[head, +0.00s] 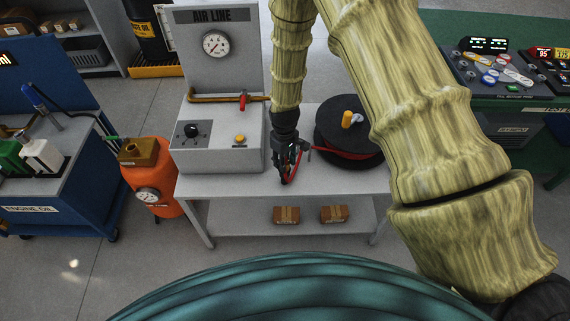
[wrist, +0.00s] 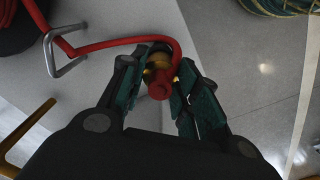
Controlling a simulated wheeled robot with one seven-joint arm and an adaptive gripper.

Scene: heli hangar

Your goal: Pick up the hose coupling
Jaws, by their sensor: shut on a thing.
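The hose coupling (wrist: 158,82) is red with a brass-coloured part and sits between the fingers in the wrist view. My gripper (wrist: 160,92) is shut on it, with a dark green finger pad on each side. A red hose (wrist: 105,47) runs from the coupling through a metal guide (wrist: 66,52) towards the dark reel. In the head view my gripper (head: 287,172) is over the grey bench, between the air line unit and the hose reel (head: 335,140). The coupling is mostly hidden by the fingers there.
The air line unit (head: 217,145), with a gauge, red valve and yellow button, stands left of my gripper on the bench (head: 240,185). An orange tank (head: 150,180) stands at the bench's left. Two small boxes (head: 287,215) lie on the lower shelf. Floor is open in front.

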